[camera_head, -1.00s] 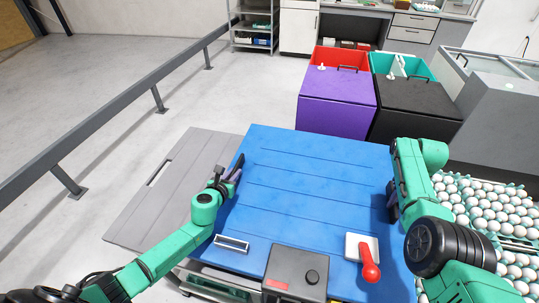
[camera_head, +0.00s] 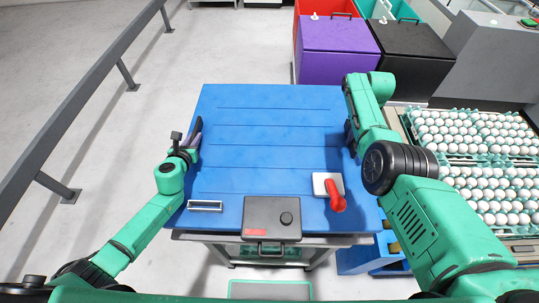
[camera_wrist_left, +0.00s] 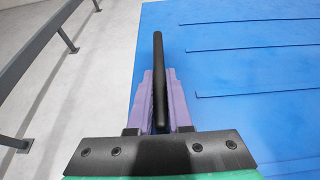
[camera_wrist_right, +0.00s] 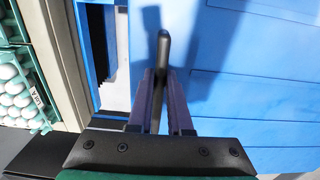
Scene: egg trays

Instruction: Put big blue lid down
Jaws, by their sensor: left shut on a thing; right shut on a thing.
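The big blue lid (camera_head: 270,140) is a wide, flat panel with shallow lines, spread level in front of me between my two arms. My left gripper (camera_head: 195,137) is shut on its left edge; a dark upright bar shows between the purple fingers in the left wrist view (camera_wrist_left: 158,100). My right gripper (camera_head: 350,135) is shut on its right edge, with a similar dark bar between its fingers in the right wrist view (camera_wrist_right: 160,95). I cannot tell whether the underside of the lid touches anything.
Egg trays (camera_head: 470,140) stand right. Purple (camera_head: 338,55) and black (camera_head: 412,60) bins stand behind. Floor on the left is clear up to a grey rail (camera_head: 125,72).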

